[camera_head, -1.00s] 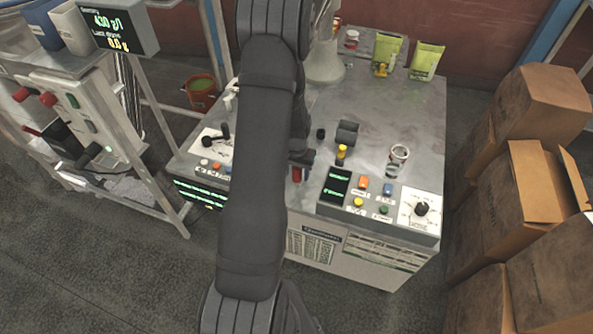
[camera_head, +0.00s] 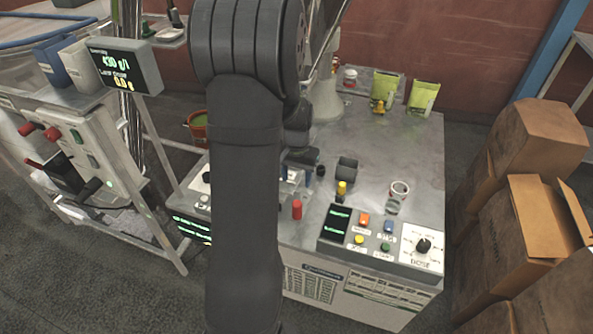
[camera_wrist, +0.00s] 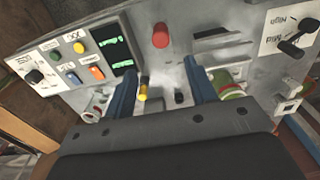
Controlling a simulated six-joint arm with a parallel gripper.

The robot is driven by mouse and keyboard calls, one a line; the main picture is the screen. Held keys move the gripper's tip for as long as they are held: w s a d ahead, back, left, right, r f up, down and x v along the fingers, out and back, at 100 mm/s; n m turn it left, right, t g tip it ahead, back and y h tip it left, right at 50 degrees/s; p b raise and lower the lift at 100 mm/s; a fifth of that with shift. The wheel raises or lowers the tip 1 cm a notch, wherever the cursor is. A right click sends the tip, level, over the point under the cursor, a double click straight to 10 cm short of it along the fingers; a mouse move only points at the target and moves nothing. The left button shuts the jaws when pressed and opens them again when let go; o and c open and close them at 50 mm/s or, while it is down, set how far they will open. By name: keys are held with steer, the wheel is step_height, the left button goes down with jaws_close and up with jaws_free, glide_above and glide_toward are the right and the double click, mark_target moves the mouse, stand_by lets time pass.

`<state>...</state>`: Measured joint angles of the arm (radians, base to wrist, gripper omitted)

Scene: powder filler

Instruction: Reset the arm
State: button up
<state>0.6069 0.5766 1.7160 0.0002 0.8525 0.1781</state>
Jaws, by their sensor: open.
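My gripper (camera_wrist: 163,85) shows in the wrist view as two blue fingers spread apart, with nothing held between them. A small yellow-topped knob (camera_wrist: 143,88) on the machine top shows in the gap, beyond the fingers. In the head view my arm covers the centre and hides most of the gripper; only a little shows above the machine top (camera_head: 370,200). A red knob (camera_head: 297,209) stands in front of the gripper there, apart from it. The red knob also shows in the wrist view (camera_wrist: 160,35), past the fingertips.
A control panel (camera_head: 385,240) with buttons and a dose dial lies at front right. A white-rimmed jar (camera_head: 398,192) and green pouches (camera_head: 422,97) stand on the machine top. Cardboard boxes (camera_head: 545,215) are stacked right. A display (camera_head: 124,66) stands left.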

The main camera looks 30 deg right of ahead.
mark_target(297, 204)
step_height(297, 204, up, 2)
stand_by(0.6)
step_height(297, 204, down, 17)
steer(key=shift+f, duration=0.2)
stand_by(0.5)
